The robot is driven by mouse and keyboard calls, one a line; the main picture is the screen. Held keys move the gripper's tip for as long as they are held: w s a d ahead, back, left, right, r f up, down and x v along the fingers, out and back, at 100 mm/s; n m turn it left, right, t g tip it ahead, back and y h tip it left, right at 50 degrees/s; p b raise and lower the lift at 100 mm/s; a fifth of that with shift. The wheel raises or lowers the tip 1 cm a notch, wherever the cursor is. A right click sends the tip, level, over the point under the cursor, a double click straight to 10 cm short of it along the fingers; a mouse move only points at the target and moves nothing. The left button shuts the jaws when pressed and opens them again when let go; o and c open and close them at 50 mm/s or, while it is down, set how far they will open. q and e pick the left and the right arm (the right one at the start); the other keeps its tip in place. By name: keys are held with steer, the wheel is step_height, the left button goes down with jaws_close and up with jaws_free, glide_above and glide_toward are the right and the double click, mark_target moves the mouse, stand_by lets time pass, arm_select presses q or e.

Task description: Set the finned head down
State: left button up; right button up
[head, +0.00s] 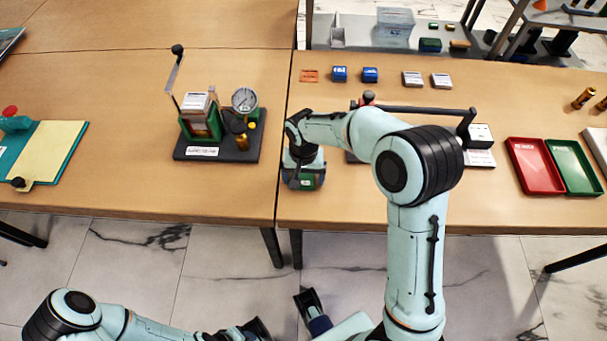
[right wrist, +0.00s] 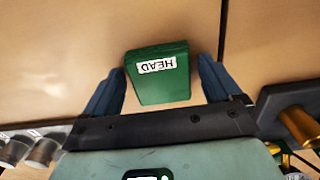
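The finned head (right wrist: 158,78) is a green block with a white HEAD label. In the right wrist view it lies between the two blue fingers of my right gripper (right wrist: 162,88), with a narrow gap on each side. In the head view the green of the head (head: 306,181) shows at the table's front edge region, just right of the table seam, under my right gripper (head: 303,176). The head appears to rest on the table top, though its underside is hidden. My left arm is low at the bottom left, off the table; its fingers are not clear.
A dark gauge stand (head: 217,153) with a dial and lever stands left of the seam. A red tray (head: 536,187) and green tray (head: 573,186) lie to the right. Small blocks (head: 370,75) line the back. A second lever rig is partly hidden behind my right arm.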

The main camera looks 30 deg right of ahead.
mark_target(304, 177)
step_height(304, 177, up, 12)
steer(key=p, duration=0.2)
steer(key=shift+r, duration=0.2)
stand_by(0.7)
